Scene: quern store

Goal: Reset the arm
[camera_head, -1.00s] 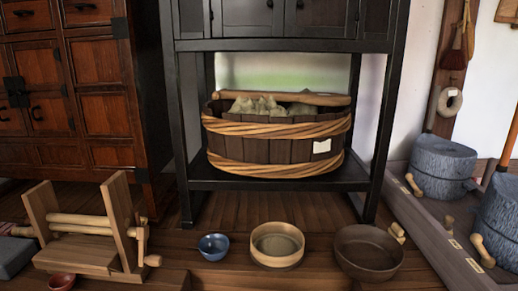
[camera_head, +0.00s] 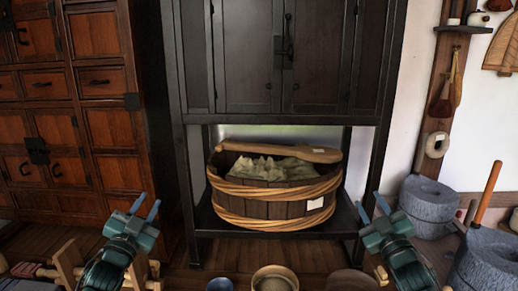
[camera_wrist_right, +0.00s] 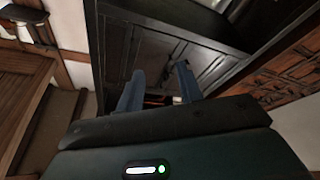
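My left gripper (camera_head: 146,207) is raised at the lower left of the head view, in front of the red-brown drawer chest. Its two blue fingers stand apart with nothing between them. My right gripper (camera_head: 371,206) is raised at the lower right, in front of the right leg of the black cabinet. Its fingers are also apart and empty. In the right wrist view the two blue fingers of my right gripper (camera_wrist_right: 158,88) point toward the dark cabinet doors, with a clear gap between them.
A black cabinet (camera_head: 250,70) holds a wooden tub (camera_head: 270,209) on its low shelf. A drawer chest (camera_head: 95,90) stands at left. Stone querns (camera_head: 428,200) stand at right. A pale round box (camera_head: 274,280) and blue bowl (camera_head: 219,285) sit at the bottom edge.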

